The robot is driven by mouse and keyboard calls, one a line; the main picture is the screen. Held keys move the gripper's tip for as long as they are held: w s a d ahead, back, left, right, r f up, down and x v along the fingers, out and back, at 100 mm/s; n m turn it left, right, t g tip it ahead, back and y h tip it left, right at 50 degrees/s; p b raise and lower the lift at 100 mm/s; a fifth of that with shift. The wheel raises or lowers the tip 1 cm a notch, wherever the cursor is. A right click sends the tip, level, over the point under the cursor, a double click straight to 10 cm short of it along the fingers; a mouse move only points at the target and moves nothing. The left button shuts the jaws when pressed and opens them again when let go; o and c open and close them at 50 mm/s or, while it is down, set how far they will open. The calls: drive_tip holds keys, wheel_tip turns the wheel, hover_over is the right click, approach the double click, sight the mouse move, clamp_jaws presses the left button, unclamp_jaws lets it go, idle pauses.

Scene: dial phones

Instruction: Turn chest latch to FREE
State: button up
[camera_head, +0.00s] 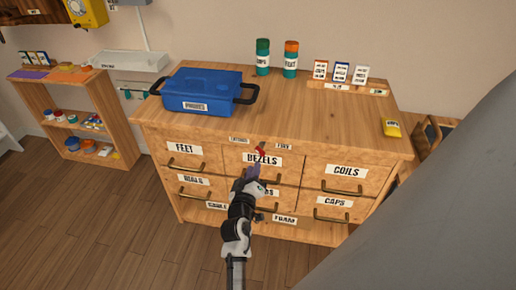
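The wooden chest (160,128) stands in the middle, with labelled drawers on its front. The latch (260,151) is a small reddish piece at the top middle of the front, above the BEZELS label (262,159). It sits between two small tags; the right tag (282,146) seems to read FREE, and the left tag (239,140) is too small to read surely. The latch's exact angle is unclear. My gripper (254,170) is just below the latch, in front of the BEZELS drawer. Its fingers are too small to tell open from shut, and contact is unclear.
A blue PHONES box (203,90), two jars (262,57) (291,59), small cards (340,73) and a yellow packet (392,129) are on the chest top. Drawer handles (333,193) stick out from the front. A low shelf (60,98) stands left; a large grey shape covers the right.

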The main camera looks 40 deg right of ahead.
sight(258, 152)
drive_tip(key=p+x, duration=0.1)
drive_tip(key=x, duration=0.8)
drive_tip(key=shift+w+d, duration=0.2)
drive_tip(key=shift+w, duration=0.15)
clamp_jaws()
